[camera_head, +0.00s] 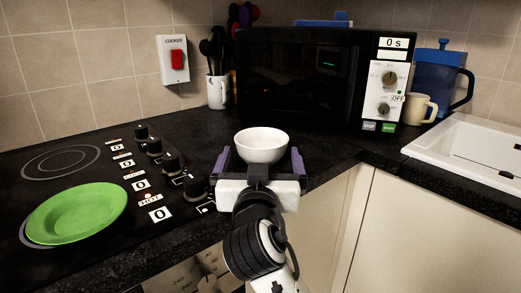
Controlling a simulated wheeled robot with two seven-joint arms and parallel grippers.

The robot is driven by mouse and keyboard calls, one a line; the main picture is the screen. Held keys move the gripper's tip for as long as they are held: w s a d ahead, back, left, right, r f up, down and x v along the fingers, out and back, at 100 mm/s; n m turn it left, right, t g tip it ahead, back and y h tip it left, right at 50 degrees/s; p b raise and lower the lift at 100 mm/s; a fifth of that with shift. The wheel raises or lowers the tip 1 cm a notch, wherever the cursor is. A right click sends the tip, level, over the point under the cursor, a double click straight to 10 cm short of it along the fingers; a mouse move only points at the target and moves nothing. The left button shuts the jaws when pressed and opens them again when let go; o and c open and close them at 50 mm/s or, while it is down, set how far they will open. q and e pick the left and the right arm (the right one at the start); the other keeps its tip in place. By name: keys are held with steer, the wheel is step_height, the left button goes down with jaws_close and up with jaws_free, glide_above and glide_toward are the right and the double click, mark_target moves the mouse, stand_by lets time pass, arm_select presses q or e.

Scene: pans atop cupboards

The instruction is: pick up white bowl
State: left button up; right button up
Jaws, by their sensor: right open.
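The white bowl (262,142) stands upright on the dark worktop, in front of the microwave. My right gripper (259,162) reaches in from below at the near side of the bowl. Its two purple-lined fingers are spread wide, one to the left and one to the right of the bowl. I cannot tell whether either finger touches the bowl. My left gripper is not in view.
A black microwave (305,85) stands close behind the bowl. A hob with several knobs (171,162) and a green plate (77,212) is at left. A mug with utensils (217,92), a cream mug (413,108), a blue jug (436,80) and a white sink (470,150) are around.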

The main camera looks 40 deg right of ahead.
mark_target(261, 144)
steer(key=x, duration=0.5)
steer(key=shift+w+d+r, duration=0.1)
steer(key=shift+w+r, duration=0.05)
steer(key=shift+r, duration=0.1)
steer(key=shift+c, duration=0.3)
steer(key=c, duration=0.8)
steer(key=shift+r, duration=0.1)
steer(key=shift+c, duration=0.2)
